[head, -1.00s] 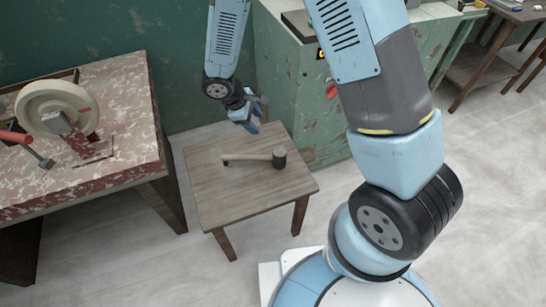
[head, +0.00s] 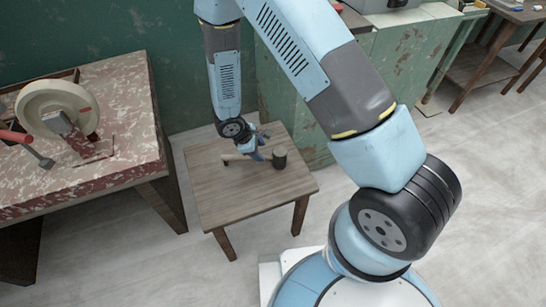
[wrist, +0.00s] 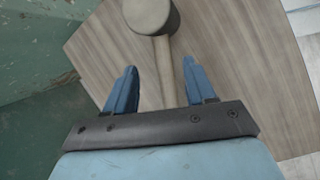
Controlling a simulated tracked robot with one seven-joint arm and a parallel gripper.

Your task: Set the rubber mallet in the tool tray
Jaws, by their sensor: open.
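The rubber mallet lies on a small wooden table (head: 225,195), its dark head (head: 280,157) toward the right and its pale handle (head: 232,156) toward the left. In the wrist view the mallet head (wrist: 151,14) is at the top, and the handle (wrist: 167,70) runs down between the two blue fingers. My gripper (head: 258,152) is open over the handle, near the head, and partly hides it. The wrist view shows the open fingers (wrist: 157,80) on either side of the handle, with gaps. The height above it is hard to tell. I see no tool tray that I can make out.
A worn red-and-white workbench (head: 120,95) with a cream wheel (head: 45,95) and a red-handled tool (head: 15,137) stands at the left. A green cabinet (head: 385,60) stands behind the table at the right. The table's front half is clear.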

